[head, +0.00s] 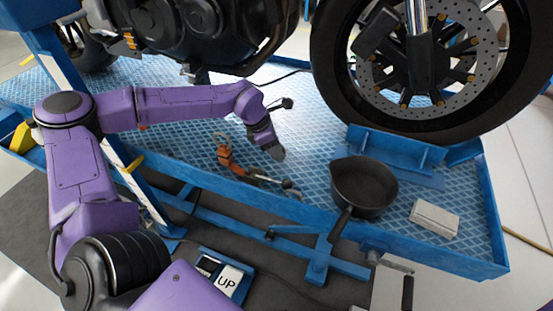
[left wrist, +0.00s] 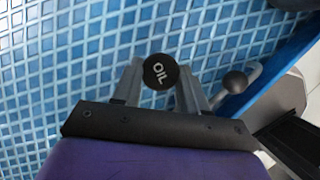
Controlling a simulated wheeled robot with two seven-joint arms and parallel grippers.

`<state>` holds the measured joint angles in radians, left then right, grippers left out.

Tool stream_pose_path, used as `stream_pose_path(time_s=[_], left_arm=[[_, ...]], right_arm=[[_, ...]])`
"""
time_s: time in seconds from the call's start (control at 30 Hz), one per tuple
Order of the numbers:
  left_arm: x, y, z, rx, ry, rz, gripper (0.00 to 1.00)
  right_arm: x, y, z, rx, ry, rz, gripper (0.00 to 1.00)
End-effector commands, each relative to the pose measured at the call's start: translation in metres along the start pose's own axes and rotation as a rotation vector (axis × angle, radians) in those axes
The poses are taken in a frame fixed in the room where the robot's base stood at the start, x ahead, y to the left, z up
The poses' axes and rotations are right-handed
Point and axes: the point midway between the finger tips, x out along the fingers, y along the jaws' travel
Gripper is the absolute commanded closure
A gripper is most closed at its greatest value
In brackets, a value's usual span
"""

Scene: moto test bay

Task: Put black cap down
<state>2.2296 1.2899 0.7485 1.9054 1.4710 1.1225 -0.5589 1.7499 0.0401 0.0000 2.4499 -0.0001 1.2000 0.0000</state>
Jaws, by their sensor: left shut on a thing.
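The black cap (left wrist: 160,71) is round and marked "OIL" in white; it shows in the left wrist view between my fingertips. My left gripper (left wrist: 160,85) is shut on it, over the blue checkered lift platform (left wrist: 60,60). In the head view my left gripper (head: 275,150) is above the middle of the platform (head: 305,110), left of the black pan. The cap cannot be made out in the head view. Whether the cap touches the platform I cannot tell. My right gripper is not in view.
A black pan (head: 364,187) lies at the platform's front edge, its handle over the rim. A pale box (head: 434,218) lies to its right. An orange tool (head: 228,157) lies left of my gripper. A motorcycle wheel (head: 335,75) stands behind. The platform right behind the gripper is clear.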

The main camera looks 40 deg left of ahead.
Motion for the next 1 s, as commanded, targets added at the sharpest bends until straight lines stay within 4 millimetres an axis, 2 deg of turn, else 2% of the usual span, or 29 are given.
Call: stream_pose_path(time_s=[0.1,0.17,0.53,0.57,0.6,0.63,0.9,1.0], left_arm=[[0.022,0.000,-0.009,0.000,0.005,-0.002,1.00],[0.030,0.000,-0.012,0.001,0.003,-0.001,1.00],[0.034,0.000,-0.013,0.001,0.002,0.000,1.00],[0.033,0.001,-0.013,0.001,0.002,0.000,0.51],[0.033,0.001,-0.013,0.001,0.002,0.000,0.38],[0.033,0.001,-0.013,0.001,0.002,0.000,0.32],[0.032,0.001,-0.013,0.001,0.002,0.000,0.32],[0.022,0.001,-0.010,0.000,-0.001,0.001,0.32]], right_arm=[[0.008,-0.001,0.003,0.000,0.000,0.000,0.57],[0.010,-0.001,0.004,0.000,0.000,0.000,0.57],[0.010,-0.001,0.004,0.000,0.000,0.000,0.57],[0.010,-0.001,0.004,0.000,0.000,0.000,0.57],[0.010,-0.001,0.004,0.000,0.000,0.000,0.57],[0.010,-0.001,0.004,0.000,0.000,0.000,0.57],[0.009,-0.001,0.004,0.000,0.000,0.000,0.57],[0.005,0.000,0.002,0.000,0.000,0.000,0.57]])
